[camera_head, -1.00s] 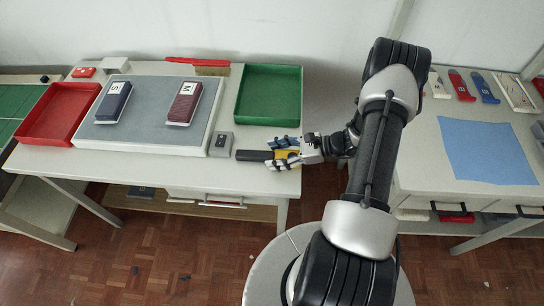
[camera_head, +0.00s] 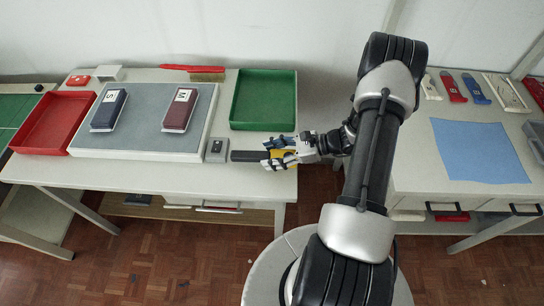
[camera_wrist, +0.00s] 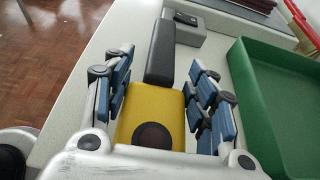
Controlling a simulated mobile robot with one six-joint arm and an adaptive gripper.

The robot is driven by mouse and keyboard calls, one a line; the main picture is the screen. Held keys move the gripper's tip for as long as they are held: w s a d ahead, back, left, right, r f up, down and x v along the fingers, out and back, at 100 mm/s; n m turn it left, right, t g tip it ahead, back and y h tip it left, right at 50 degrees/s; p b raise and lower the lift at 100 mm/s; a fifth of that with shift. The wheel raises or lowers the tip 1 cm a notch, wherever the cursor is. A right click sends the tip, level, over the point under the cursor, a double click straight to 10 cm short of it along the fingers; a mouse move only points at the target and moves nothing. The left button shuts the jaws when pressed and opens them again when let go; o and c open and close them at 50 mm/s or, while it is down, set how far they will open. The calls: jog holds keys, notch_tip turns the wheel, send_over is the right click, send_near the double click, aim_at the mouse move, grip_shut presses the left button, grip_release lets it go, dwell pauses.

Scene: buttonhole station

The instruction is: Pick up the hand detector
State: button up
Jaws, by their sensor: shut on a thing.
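The hand detector has a black bar (camera_head: 246,156) and a yellow body, which shows in the wrist view (camera_wrist: 153,100) with a dark round spot at its near end. In the head view it is at the front right of the left table, with the black end pointing left. My gripper (camera_head: 279,151) is shut on the yellow body. In the wrist view, blue-padded fingers stand on both sides of the yellow part. Whether the detector still touches the tabletop is hard to tell.
A small grey box (camera_head: 216,149) stands just beyond the detector's black end. A green tray (camera_head: 263,127) lies behind my gripper. A grey mat (camera_head: 140,138) bears a blue and a dark red block. A red tray (camera_head: 28,151) is at far left.

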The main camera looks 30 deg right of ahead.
aim_at(272, 156)
notch_tip(272, 156, up, 17)
jog(key=p, duration=0.4)
jog(key=shift+r+p, duration=0.15)
jog(key=shift+p, duration=0.15)
jog(key=o, duration=0.6)
jog(key=c, duration=0.3)
